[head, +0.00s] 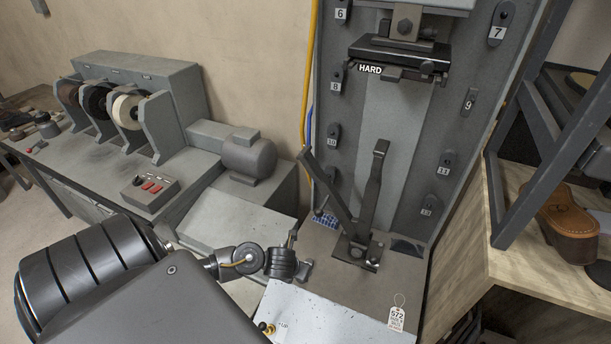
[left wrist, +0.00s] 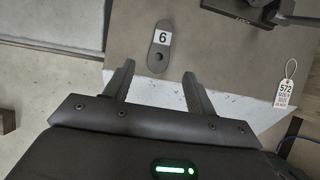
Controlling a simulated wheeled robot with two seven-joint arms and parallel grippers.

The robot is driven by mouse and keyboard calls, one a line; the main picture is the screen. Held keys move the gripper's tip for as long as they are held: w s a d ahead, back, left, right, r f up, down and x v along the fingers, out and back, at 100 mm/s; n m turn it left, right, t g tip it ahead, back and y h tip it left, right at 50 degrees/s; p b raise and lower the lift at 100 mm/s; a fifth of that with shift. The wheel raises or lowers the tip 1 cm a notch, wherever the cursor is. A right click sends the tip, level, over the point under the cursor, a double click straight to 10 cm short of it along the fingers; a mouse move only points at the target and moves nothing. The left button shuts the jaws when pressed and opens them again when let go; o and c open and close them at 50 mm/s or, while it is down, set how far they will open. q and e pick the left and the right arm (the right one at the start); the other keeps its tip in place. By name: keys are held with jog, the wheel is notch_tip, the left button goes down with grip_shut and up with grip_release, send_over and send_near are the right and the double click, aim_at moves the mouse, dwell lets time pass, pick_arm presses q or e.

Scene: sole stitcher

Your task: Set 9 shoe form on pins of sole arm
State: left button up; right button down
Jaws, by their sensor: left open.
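A small dark oval shoe form (left wrist: 160,58) lies flat on the grey-brown machine table (left wrist: 220,70). Its label reads like 6 from this side, but the label lies above the hole, opposite to the hanging forms, so it looks like an upside-down 9. My left gripper (left wrist: 154,72) is open, its fingertips just short of the form's near end, with nothing between them. In the head view the left gripper (head: 284,264) is at the table's left front corner. A black arm with slanting bars (head: 370,195), probably the sole arm, stands behind; I cannot make out its pins. My right gripper is out of view.
A paper tag (head: 397,313) hangs at the table's front edge. A grinding machine (head: 130,100) stands left; a wooden shelf with a brown shoe (head: 566,222) stands right.

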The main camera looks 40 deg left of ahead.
pick_arm(q)
jog(key=shift+w+a+f+b, duration=0.1)
jog(key=shift+w+f+b, duration=0.2)
jog(key=shift+f+b, duration=0.25)
jog(key=b+x, duration=0.5)
jog(key=x, duration=0.2)
jog(key=shift+w+f+b, duration=0.15)
jog(key=shift+f+b, duration=0.2)
jog(key=shift+b, duration=0.05)
grip_shut()
dwell(0.4)
jog(key=shift+r+p, duration=1.95)
jog(key=shift+r, duration=0.1)
